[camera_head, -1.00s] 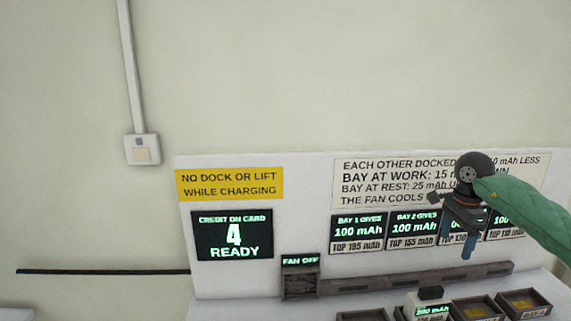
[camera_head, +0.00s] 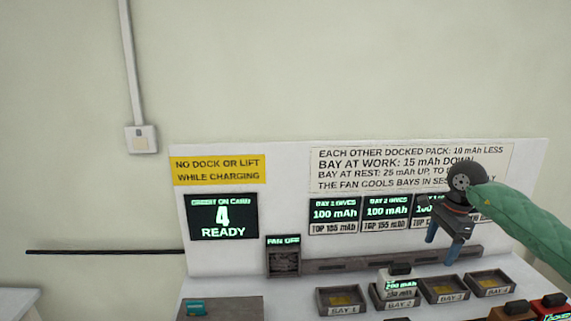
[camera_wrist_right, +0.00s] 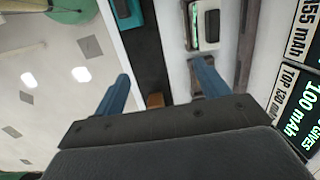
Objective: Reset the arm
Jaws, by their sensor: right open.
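My right arm, in a green sleeve (camera_head: 525,222), reaches in from the right in the head view. My right gripper (camera_head: 441,246) is in front of the sign panel, above the bays, with its two blue fingers apart and nothing between them. The right wrist view also shows both fingers (camera_wrist_right: 160,75) spread and empty. A white pack (camera_head: 398,281) with a dark handle and a green readout sits at bay 2, below and left of the gripper, apart from it. My left gripper is in neither view.
Bay 1 (camera_head: 322,303), bay 3 (camera_head: 427,293) and bay 4 (camera_head: 472,285) look empty. A fan box (camera_head: 284,262) reads FAN OFF. A teal item (camera_head: 196,308) lies front left; orange and red items (camera_head: 513,311) stand front right.

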